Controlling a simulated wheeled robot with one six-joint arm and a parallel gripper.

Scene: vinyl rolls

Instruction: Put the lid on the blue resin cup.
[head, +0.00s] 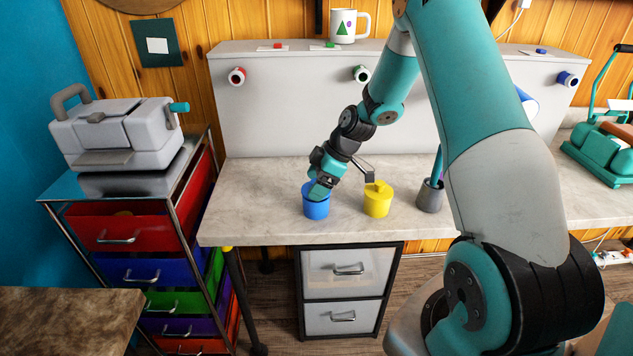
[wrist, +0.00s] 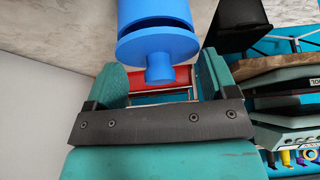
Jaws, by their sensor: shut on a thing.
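The blue resin cup (head: 316,210) stands upright on the bench near its front edge. My gripper (head: 321,187) points down at the top of it and hides much of its rim. In the wrist view the blue lid (wrist: 155,46) shows as a round disc with a knob (wrist: 159,70) between my two fingers (wrist: 161,76). My gripper is shut on the lid. The lid lies against the mouth of the blue cup, whose wall (wrist: 155,12) shows beyond it. A dark line shows between lid and cup at one side, so I cannot tell if it is fully seated.
A yellow cup (head: 377,203) with a lid stands close on the right. A grey pot (head: 430,197) with a teal tool is further right. A grey panel (head: 290,120) with vinyl rolls rises behind. A drawer cart (head: 120,240) stands left; the bench (head: 255,200) left of the blue cup is clear.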

